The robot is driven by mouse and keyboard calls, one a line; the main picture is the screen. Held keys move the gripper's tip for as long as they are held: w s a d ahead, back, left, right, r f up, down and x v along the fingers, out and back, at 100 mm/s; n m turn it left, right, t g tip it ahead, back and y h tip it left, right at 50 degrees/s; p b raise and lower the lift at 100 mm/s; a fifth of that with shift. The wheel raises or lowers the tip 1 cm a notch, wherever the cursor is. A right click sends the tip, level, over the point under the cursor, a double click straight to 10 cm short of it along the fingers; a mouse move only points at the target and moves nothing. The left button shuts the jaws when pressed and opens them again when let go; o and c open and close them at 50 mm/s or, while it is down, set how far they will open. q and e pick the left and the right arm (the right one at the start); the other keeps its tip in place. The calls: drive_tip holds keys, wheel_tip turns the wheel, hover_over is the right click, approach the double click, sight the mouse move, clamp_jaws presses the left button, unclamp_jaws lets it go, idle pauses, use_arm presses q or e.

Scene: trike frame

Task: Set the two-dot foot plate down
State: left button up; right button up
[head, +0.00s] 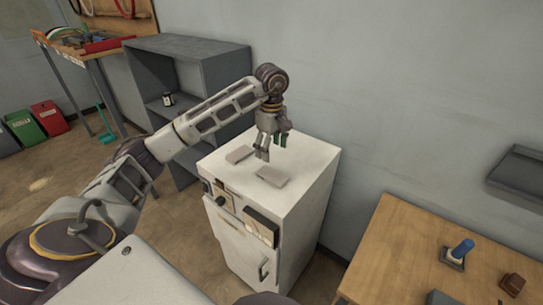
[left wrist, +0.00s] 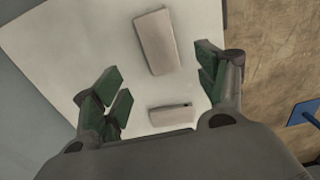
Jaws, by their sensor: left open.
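Two flat pale grey plates lie on the top of a white cabinet (head: 305,155). One plate (head: 240,154) is farther left and back, the other plate (head: 272,176) nearer the front edge. The left wrist view shows one plate (left wrist: 157,41) at the top and one (left wrist: 171,115) lower, partly hidden by my gripper body, with a small dark mark at its edge. I cannot make out dots on either. My left gripper (head: 271,146) is open above the cabinet top, its green-padded fingers (left wrist: 160,87) apart with nothing held between them. My right gripper is not in view.
A grey shelf unit (head: 190,47) stands behind the cabinet, against the wall. A wooden table (head: 405,255) at the right holds a blue peg on a base (head: 460,250) and a brown block (head: 512,283). The cabinet top around the plates is clear.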

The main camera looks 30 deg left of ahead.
use_arm(q)
drive_tip(key=shift+r, duration=0.85)
drive_tip(key=shift+s, duration=0.1)
idle(0.3)
